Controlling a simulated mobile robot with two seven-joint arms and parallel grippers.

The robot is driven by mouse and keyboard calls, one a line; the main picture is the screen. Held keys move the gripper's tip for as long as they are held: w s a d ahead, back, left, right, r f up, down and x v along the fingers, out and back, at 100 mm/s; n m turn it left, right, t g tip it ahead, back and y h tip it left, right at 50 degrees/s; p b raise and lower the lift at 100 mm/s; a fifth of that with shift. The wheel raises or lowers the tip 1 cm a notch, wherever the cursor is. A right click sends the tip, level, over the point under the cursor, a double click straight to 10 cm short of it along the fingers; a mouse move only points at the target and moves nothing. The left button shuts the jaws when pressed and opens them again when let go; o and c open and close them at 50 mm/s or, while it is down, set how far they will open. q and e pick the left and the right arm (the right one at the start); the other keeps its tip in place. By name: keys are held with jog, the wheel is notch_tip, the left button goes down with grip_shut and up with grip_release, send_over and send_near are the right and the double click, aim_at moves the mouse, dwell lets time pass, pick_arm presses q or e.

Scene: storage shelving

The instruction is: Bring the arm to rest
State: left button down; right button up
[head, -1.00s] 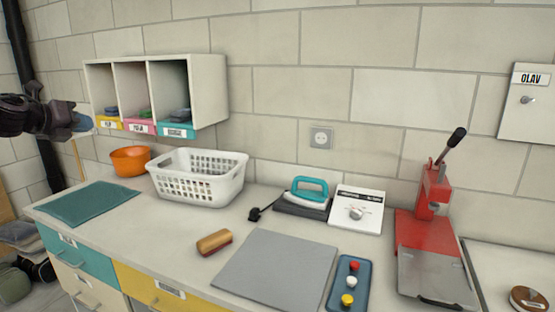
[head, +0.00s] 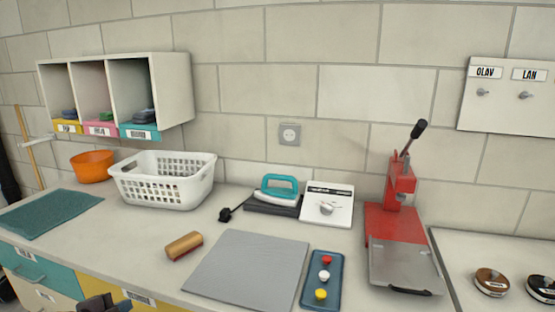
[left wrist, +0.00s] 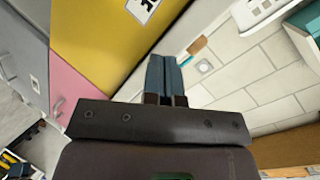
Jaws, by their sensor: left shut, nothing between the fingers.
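My left arm's dark end (head: 105,303) shows at the bottom edge of the head view, in front of the drawer fronts below the counter. Most of the arm is cut off there. In the left wrist view my left gripper (left wrist: 166,76) has its blue-grey fingers together, with nothing between them. It hangs apart from the yellow drawer front (left wrist: 100,40) and the pink one (left wrist: 75,85). My right gripper is in no view.
The counter (head: 130,232) bears a white basket (head: 165,185), an orange bowl (head: 92,166), a brush (head: 184,246), a grey mat (head: 248,268), a teal iron (head: 277,187) and a red press (head: 395,215). A cubby shelf (head: 172,90) hangs above.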

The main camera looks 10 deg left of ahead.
pick_arm(q)
jog(key=s+d+f+n+g, duration=0.1)
jog(key=s+d+f+n, duration=0.5)
jog(key=s+d, duration=0.3)
jog(key=s+d+f+n+g+y+b, duration=0.1)
jog(key=s+d+f+n, duration=0.6)
jog(key=s+d+f, duration=0.1)
jog(key=s+d, duration=0.1)
jog(key=s, duration=0.1)
jog(key=shift+s+d+f, duration=0.3)
jog(key=shift+d+f, duration=0.1)
